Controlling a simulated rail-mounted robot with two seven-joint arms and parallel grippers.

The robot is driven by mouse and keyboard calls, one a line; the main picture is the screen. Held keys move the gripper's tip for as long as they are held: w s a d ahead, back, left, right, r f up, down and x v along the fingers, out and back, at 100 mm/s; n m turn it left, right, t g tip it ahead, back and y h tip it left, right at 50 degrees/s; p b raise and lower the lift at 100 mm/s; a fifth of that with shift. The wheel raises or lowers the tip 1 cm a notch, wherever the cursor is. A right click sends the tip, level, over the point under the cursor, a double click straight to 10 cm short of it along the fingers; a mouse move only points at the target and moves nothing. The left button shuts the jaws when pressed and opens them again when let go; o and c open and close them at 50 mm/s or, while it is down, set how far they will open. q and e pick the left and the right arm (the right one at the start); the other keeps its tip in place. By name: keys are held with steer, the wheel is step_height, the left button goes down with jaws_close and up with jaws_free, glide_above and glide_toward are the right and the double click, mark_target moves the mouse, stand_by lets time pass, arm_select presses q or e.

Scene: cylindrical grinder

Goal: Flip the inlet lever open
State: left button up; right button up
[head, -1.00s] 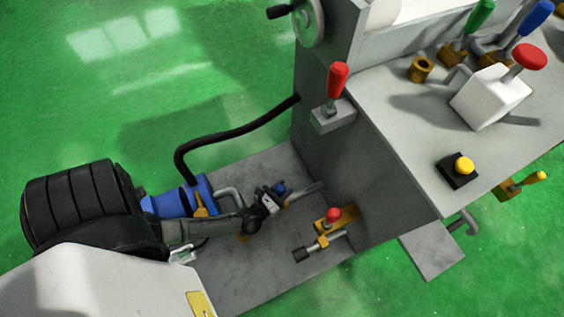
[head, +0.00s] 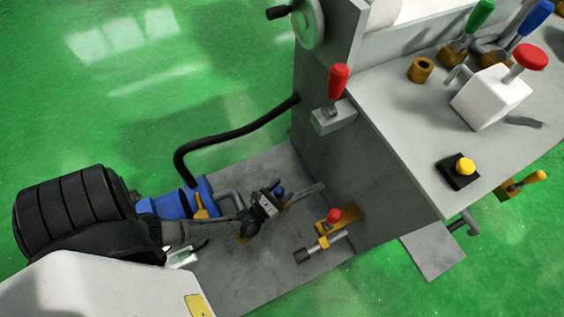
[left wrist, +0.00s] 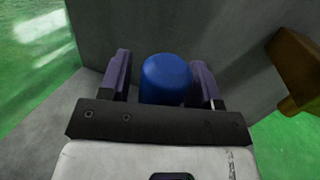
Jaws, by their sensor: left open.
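A lever with a blue knob (head: 280,191) stands on the grey base by the machine's side wall. The frames do not label which lever is the inlet lever, but this is the one at my left gripper. My left gripper (head: 274,194) is open at the knob and partly hides it in the head view. In the left wrist view the blue knob (left wrist: 167,79) shows between the two dark fingers of the gripper (left wrist: 160,82). I cannot tell whether the fingers touch it. The lever's lower part is hidden. My right gripper is not in view.
A red-knobbed brass valve (head: 333,216) with a pipe stands just right of the gripper. A blue pump (head: 175,205) with a yellow lever (head: 200,205) and a black hose (head: 225,134) lie on the left. The machine's side wall (head: 335,165) rises behind.

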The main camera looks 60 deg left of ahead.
arm_select(q)
steer(key=shift+s, duration=0.3)
steer(key=s, duration=0.2)
steer(key=s+p, duration=0.1)
steer(key=s, duration=0.1)
steer(key=s+d+p, duration=0.1)
steer(key=s, duration=0.1)
steer(key=shift+s+d+f, duration=0.1)
steer(key=shift+s+f, duration=0.15)
steer(key=shift+s, duration=0.15)
stand_by(0.4)
